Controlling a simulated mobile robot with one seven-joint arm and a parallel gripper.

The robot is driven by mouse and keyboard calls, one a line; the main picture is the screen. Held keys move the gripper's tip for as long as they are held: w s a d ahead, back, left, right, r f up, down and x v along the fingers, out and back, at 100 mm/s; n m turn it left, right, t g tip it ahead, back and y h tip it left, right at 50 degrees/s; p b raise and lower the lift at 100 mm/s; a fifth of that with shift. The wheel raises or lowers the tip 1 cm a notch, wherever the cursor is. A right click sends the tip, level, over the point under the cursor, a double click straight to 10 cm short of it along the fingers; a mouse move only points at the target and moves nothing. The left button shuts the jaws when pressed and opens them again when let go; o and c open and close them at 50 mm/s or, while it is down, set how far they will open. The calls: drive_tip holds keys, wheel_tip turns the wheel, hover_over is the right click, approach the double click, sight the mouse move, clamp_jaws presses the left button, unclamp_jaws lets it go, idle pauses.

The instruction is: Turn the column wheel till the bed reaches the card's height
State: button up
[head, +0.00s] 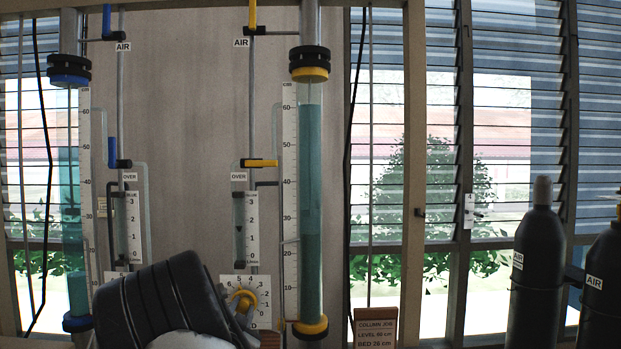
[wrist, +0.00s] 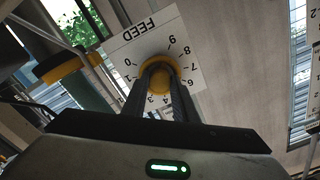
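The yellow-capped column (head: 311,170) stands upright in the middle of the head view. Its liquid top is near the 60 mark. The darker bed (head: 311,275) inside it tops out about midway between 20 and 30. The card (head: 376,327) at the bottom reads level 60 cm, bed 26 cm. The yellow column wheel (head: 243,299) sits on a white numbered dial plate, marked FEED in the wrist view. My gripper (wrist: 163,76) has its two dark fingers at either side of the yellow wheel (wrist: 158,66) and looks shut on it. The fingertips partly hide the wheel, so its setting is unclear.
A blue-capped column (head: 77,200) stands at the left. Flow tubes (head: 245,228) and AIR and OVER valves, with yellow handles (head: 259,163) and blue ones, line the wall. Dark gas cylinders (head: 537,270) stand at the right. Louvred windows lie behind.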

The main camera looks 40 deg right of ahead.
drive_tip(key=o, duration=0.4)
drive_tip(key=shift+w+d+r, duration=0.25)
drive_tip(key=shift+d+r, duration=0.2)
drive_tip(key=shift+r, duration=0.25)
drive_tip(key=shift+o, duration=0.4)
drive_tip(key=shift+s+a+f+b, duration=0.3)
drive_tip(key=shift+s+f+b, duration=0.05)
drive_tip(key=shift+f+b, duration=0.1)
drive_tip(key=shift+s+a+f, duration=0.15)
drive_tip(key=shift+s+a, duration=0.05)
drive_tip(key=shift+s, duration=0.1)
drive_tip(key=shift+b+v, duration=0.35)
drive_tip(key=shift+v, duration=1.8)
drive_tip(key=shift+w+a, duration=0.1)
drive_tip(key=shift+a, duration=0.05)
drive_tip(key=v, duration=1.7)
drive_tip(key=shift+a, duration=0.2)
